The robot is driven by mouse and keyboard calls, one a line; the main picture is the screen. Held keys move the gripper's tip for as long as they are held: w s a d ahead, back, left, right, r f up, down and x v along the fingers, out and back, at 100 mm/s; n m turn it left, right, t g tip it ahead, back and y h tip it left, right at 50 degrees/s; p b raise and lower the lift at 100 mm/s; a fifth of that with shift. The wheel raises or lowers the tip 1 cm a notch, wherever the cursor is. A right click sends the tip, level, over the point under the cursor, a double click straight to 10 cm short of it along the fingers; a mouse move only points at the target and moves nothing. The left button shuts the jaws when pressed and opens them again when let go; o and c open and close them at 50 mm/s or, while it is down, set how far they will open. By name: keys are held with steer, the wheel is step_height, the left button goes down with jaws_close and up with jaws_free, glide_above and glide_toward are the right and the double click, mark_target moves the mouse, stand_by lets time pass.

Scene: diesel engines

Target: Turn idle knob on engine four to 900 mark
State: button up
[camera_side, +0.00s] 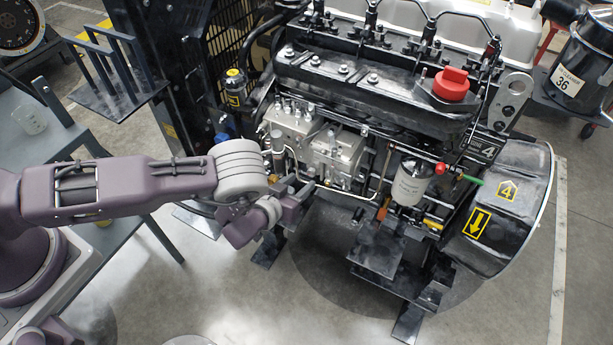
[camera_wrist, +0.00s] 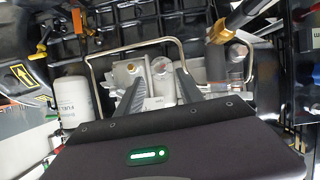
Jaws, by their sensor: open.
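Engine four (camera_side: 340,82) stands in the middle of the side view, with a "4" plate (camera_side: 488,153) on its right part. A silver pump block (camera_side: 335,155) sits on its near side, and it also shows in the wrist view (camera_wrist: 128,72). A small round face (camera_wrist: 162,68) on this block shows between my fingers; I cannot tell if it is the idle knob, and no 900 mark is readable. My gripper (camera_side: 304,188) is close to the block's lower left. In the wrist view my gripper (camera_wrist: 160,92) is open, its fingers apart with nothing held.
A bent metal pipe (camera_wrist: 135,45) crosses near my fingers. The white fuel filter (camera_side: 410,183) and black end housing (camera_side: 508,205) are to the right. A grey table (camera_side: 50,135) stands at left.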

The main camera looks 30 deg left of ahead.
mark_target(311, 174)
steer(key=x, duration=0.4)
steer(key=shift+w+f, duration=0.2)
steer(key=shift+w, duration=0.15)
jaws_close()
steer(key=shift+d+m+y, duration=0.2)
steer(key=shift+m+y, duration=0.6)
steer(key=shift+m, duration=0.4)
steer(key=m+y, duration=0.2)
steer(key=m, duration=0.1)
steer(key=shift+s+d+f, duration=0.1)
steer(key=shift+d+f, duration=0.05)
steer(key=m+y, duration=0.1)
steer(key=m+t+y, duration=0.1)
steer(key=m, duration=0.1)
steer(key=shift+f+m, duration=0.2)
steer(key=shift+m, duration=0.1)
steer(key=shift+d+m+t+y, duration=0.1)
steer(key=shift+m+t+y, duration=0.4)
steer(key=shift+m, duration=0.7)
